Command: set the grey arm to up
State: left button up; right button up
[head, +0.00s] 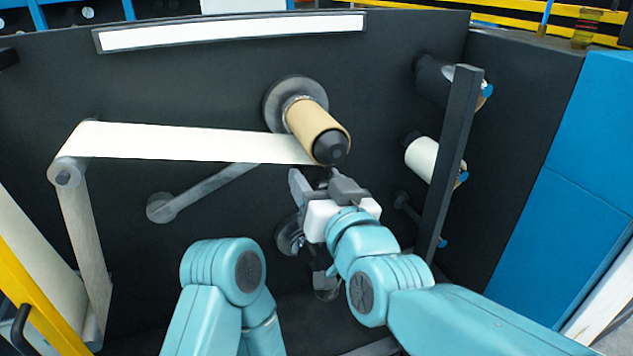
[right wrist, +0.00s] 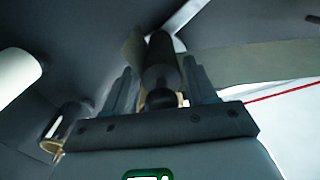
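The grey arm (head: 210,190) is on the dark machine panel in the head view. It slants from a round grey end (head: 160,208) at lower left up to the right. Its upper right end is hidden behind the white web. My right gripper (head: 316,182) is right of the grey arm, just below the cardboard-coloured roll, with its fingers apart. The right wrist view shows the two fingers (right wrist: 160,88) spread, with a dark cylinder (right wrist: 160,60) showing between them; I cannot tell whether they touch it. My left arm shows low in the head view, but its gripper does not.
The cardboard-coloured roll (head: 312,122) with a black end sticks out above my right gripper. The white web (head: 190,142) runs left from it to a roller (head: 66,174). A dark upright post (head: 450,150) and a white roll (head: 421,157) stand to the right.

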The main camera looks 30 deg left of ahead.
jog(key=shift+d, duration=0.1)
jog(key=shift+s+d, duration=0.1)
jog(key=shift+d, duration=0.1)
jog(key=b+v, duration=0.1)
jog(key=v, duration=1.4)
jog(key=shift+s+d+b, duration=0.25)
jog(key=shift+b, duration=0.15)
